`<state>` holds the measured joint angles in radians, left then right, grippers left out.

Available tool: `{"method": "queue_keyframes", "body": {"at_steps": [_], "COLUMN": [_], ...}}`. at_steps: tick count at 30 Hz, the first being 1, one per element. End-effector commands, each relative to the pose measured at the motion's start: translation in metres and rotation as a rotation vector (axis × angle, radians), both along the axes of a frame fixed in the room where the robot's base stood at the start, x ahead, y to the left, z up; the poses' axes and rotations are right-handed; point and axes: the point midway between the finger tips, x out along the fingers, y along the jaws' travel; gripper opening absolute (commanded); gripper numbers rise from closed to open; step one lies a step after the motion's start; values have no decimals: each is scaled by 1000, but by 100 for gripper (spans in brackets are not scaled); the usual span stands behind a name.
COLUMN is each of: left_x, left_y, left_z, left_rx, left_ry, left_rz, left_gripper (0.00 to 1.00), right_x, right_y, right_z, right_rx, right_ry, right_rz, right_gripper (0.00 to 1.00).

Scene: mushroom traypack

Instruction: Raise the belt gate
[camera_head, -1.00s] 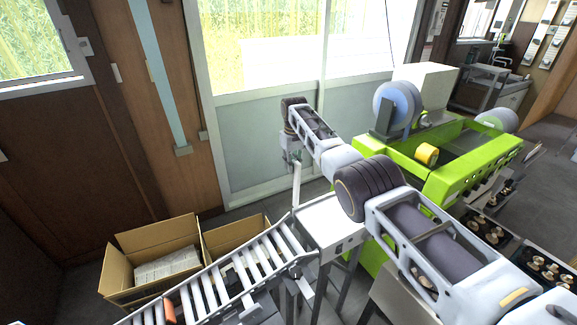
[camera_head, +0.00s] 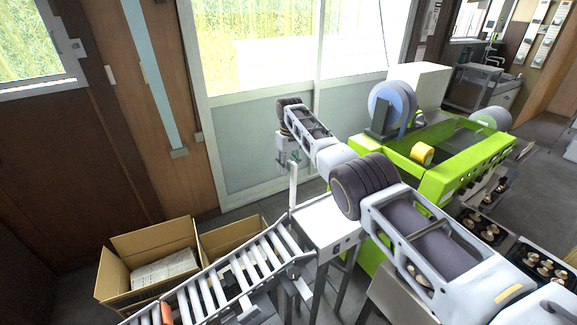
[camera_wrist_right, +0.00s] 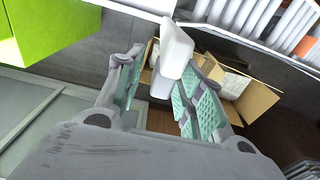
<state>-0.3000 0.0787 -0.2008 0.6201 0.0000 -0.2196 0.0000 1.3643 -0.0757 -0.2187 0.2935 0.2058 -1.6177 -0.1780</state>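The belt gate (camera_head: 293,187) looks like a narrow white bar standing upright at the upper end of the roller conveyor. In the right wrist view its white end (camera_wrist_right: 174,52) lies between my finger pads, closer to the right-hand pad. My right gripper (camera_head: 292,156) is at the top of the bar in the head view; its fingers are small and partly hidden there. In the wrist view the right gripper (camera_wrist_right: 163,92) has its green-padded fingers apart, with a gap beside the bar. I cannot tell whether the right-hand pad touches it. My left gripper is not in view.
The roller conveyor (camera_head: 222,283) slopes down to the lower left, with an orange item (camera_head: 167,313) on it. Open cardboard boxes (camera_head: 119,279) stand behind it. A green machine (camera_head: 440,187) with a blue-grey roll (camera_head: 388,106) stands right of my right arm.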

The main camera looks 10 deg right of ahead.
Motion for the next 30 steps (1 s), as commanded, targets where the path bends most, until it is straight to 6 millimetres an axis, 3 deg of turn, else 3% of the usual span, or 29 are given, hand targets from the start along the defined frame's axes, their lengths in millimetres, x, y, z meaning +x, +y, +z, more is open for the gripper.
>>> {"method": "queue_keyframes", "body": {"at_steps": [11, 30], "left_x": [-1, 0], "left_y": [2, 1], "left_z": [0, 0], "left_rx": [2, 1], "left_ry": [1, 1], "left_rz": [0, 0], "left_gripper": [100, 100], "right_x": [0, -3], "right_y": [0, -1], "right_z": [17, 103], "right_rx": [0, 0], "right_ry": [-3, -1], "right_rz": [0, 0], "right_gripper": [38, 38]}}
